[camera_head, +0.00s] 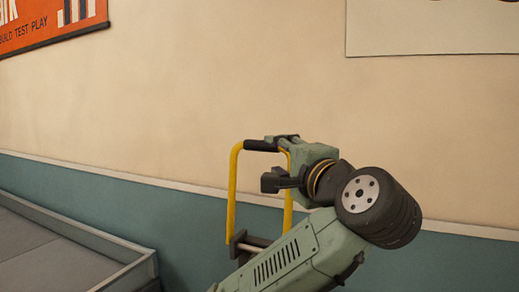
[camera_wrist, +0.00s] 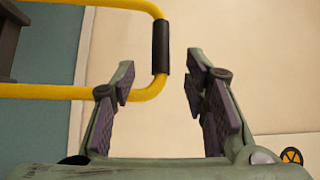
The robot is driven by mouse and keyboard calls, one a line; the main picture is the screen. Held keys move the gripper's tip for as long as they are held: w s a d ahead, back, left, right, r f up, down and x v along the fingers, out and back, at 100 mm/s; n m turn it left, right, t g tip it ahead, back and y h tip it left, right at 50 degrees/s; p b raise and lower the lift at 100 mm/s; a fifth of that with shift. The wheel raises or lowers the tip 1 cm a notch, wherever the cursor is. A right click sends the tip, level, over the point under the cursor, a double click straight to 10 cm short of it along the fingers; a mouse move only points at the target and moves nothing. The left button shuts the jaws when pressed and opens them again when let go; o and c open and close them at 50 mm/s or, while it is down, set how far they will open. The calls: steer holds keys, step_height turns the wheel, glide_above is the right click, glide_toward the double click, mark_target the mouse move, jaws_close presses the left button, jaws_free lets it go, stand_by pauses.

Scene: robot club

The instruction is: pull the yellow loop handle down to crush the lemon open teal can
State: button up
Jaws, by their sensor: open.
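The yellow loop handle (camera_head: 232,195) stands upright in the head view, with a black grip (camera_head: 262,146) along its top bar. My gripper (camera_head: 277,160) is at the handle's upper right, and its jaws are open. In the wrist view my gripper (camera_wrist: 160,75) shows two spread fingers with purple-grey pads. The yellow loop handle (camera_wrist: 110,5) crosses the upper left there, and its black grip (camera_wrist: 161,47) lies in line with the gap between the fingertips. I cannot tell whether the grip is between the pads or just beyond them. The lemon open teal can is not visible in either view.
A dark bracket (camera_head: 246,246) shows at the foot of the handle, partly hidden behind my arm. A grey tray-like surface with a raised rim (camera_head: 125,270) is at the lower left. The cream and teal wall (camera_head: 180,120) is behind, with posters high up.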

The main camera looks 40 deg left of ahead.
mark_target(263, 146)
steer(key=p+x, duration=0.3)
steer(key=x, duration=0.6)
steer(key=shift+a+r+p, duration=0.1)
steer(key=shift+r+p, duration=0.1)
steer(key=shift+p, duration=0.1)
steer(key=shift+w+a, duration=0.4)
steer(key=shift+a, duration=0.2)
steer(key=shift+f, duration=0.1)
steer(key=shift+c, duration=0.2)
jaws_close()
